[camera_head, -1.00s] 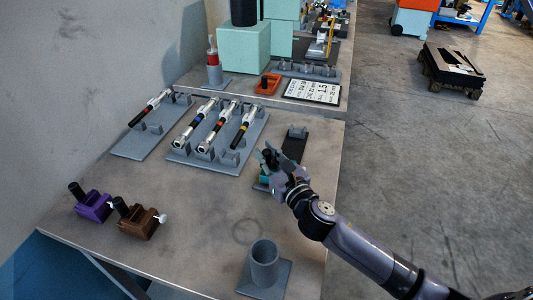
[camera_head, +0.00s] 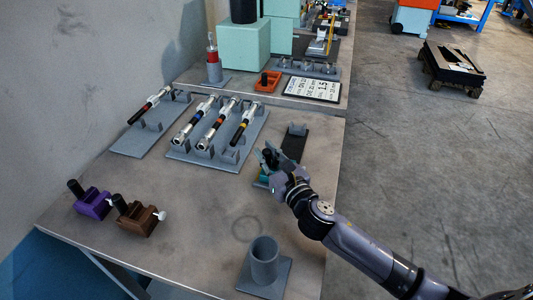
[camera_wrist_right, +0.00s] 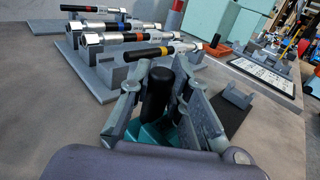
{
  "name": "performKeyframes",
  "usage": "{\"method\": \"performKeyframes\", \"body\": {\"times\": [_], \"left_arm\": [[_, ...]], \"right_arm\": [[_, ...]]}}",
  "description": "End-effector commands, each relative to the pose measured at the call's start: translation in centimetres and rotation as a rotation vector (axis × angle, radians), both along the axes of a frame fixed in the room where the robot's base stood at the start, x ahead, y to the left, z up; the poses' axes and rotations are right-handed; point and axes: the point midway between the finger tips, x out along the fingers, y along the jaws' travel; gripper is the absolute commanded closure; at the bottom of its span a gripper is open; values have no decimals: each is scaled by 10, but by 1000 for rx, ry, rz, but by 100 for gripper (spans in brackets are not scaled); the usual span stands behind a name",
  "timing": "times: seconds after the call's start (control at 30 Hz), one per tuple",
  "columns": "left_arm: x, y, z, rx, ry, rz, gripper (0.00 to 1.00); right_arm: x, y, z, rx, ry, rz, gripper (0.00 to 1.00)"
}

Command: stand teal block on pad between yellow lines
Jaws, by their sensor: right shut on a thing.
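The teal block (camera_wrist_right: 152,134) with a black upright peg sits between the fingers of my right gripper (camera_wrist_right: 158,95) in the right wrist view. My right gripper (camera_head: 270,160) is shut on it. In the head view only a sliver of the teal block (camera_head: 264,178) shows below the fingers. A dark pad (camera_head: 294,146) with a grey bracket at its far end lies just beyond the gripper. I cannot make out yellow lines on it, and the gripper hides its near part. I cannot tell whether the block touches the surface. My left gripper is not in view.
Grey racks (camera_head: 222,155) with several metal tools stand left of the gripper. A purple block (camera_head: 93,205) and a brown block (camera_head: 140,220) sit at the left. A grey cup (camera_head: 264,262) stands at the front. A white sign (camera_head: 312,90) lies beyond. The table's middle is clear.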

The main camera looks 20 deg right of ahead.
Motion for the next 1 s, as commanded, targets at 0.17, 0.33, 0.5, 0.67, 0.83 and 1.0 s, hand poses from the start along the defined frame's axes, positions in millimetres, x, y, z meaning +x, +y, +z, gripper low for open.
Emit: {"method": "performKeyframes", "body": {"times": [0.17,0.33,0.5,0.67,0.83,1.0], "left_arm": [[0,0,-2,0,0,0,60],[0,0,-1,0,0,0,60],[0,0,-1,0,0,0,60],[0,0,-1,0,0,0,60],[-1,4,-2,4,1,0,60],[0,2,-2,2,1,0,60]], "right_arm": [[0,0,-2,-1,-1,0,81],[0,0,-2,-1,-1,0,70],[0,0,-2,0,-1,0,59],[0,0,-2,0,-1,0,59],[-2,0,-3,0,1,0,59],[-23,-4,-4,-1,4,1,59]]}}
